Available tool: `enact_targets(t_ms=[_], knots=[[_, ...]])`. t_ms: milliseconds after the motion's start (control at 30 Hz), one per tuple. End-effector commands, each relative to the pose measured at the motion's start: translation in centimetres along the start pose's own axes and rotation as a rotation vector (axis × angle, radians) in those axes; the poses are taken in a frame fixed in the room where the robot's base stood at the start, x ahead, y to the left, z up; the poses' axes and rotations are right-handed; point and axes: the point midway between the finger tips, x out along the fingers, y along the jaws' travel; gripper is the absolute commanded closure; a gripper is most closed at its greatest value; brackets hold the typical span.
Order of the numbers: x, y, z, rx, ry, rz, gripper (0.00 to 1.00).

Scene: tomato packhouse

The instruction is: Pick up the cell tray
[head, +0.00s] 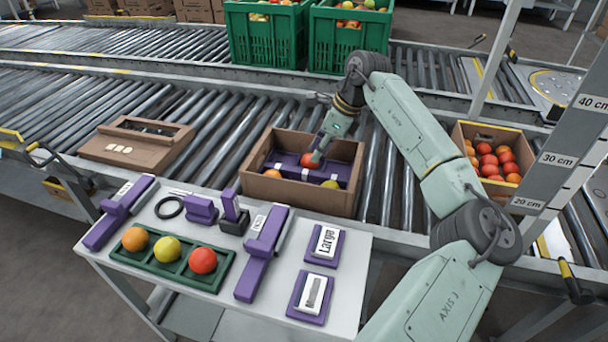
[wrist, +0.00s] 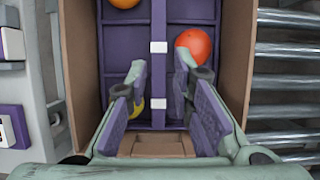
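The purple cell tray (head: 293,159) lies inside an open cardboard box (head: 297,196) on the near roller conveyor. It holds an orange tomato (head: 272,173), a red tomato (head: 308,160) and a yellow tomato (head: 330,184) in separate cells. The wrist view shows the tray (wrist: 126,45) from above, with two white tabs (wrist: 158,47) along its central divider. My gripper (wrist: 160,66) is open and empty, its fingers on either side of that divider. It reaches down at the box in the head view (head: 318,152); whether it touches the tray cannot be told. My fingers partly hide the yellow tomato.
A white cart top (head: 345,258) in front holds a green tray (head: 158,270) with three tomatoes, purple tools and label blocks. A tomato-filled box (head: 520,205) stands to the right, a brown case (head: 135,145) to the left. Green crates (head: 348,42) stand behind.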

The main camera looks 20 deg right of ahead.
Motion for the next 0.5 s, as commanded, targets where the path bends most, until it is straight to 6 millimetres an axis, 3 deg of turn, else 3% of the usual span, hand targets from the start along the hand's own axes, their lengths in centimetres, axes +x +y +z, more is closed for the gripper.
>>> enact_targets(t_ms=[100, 333, 500], knots=[[2.0, 0.0, 0.0, 0.0, -0.002, 0.002, 0.78], [3.8, 0.1, 0.1, 0.0, -0.003, 0.002, 0.78], [6.4, 0.3, 0.1, 0.0, -0.002, 0.004, 0.78]])
